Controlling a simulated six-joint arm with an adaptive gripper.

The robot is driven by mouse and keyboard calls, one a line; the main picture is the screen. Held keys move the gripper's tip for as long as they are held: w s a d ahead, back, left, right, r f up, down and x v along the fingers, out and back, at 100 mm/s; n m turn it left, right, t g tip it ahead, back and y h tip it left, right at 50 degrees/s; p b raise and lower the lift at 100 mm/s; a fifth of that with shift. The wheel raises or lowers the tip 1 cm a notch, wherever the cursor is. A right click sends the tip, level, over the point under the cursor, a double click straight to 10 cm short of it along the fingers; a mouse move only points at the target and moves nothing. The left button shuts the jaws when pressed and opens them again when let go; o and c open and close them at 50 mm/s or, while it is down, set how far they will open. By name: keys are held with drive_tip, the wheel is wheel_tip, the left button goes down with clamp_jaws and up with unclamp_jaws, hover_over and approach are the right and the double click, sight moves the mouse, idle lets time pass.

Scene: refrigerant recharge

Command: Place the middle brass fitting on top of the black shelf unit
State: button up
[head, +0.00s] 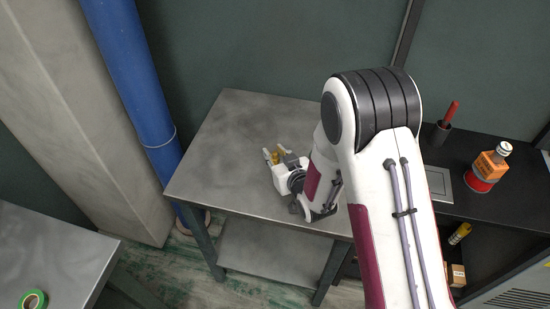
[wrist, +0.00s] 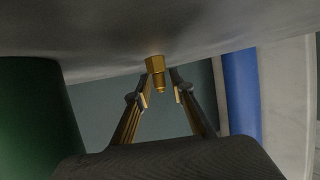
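A brass fitting (wrist: 155,70) stands on the grey metal table, upside down in the wrist view, near the tips of my gripper (wrist: 162,94). The fingers are apart, one to each side of the fitting, with a visible gap on the right; contact on the left is unclear. In the head view my gripper (head: 275,155) is low over the middle of the table, with brass colour between its fingers. Other fittings cannot be made out. The black shelf unit (head: 512,207) stands at the right, partly hidden by my arm.
The grey table (head: 225,130) is bare around my gripper. On the shelf unit are a red-handled item in a black cup (head: 440,132) and an orange bottle (head: 488,163) on a red base. A blue pipe (head: 130,70) rises left. A large green object (wrist: 35,120) is close in the wrist view.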

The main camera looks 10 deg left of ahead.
sight(275, 153)
clamp_jaws()
drive_tip(key=shift+r, duration=0.15)
drive_tip(key=shift+r, duration=4.85)
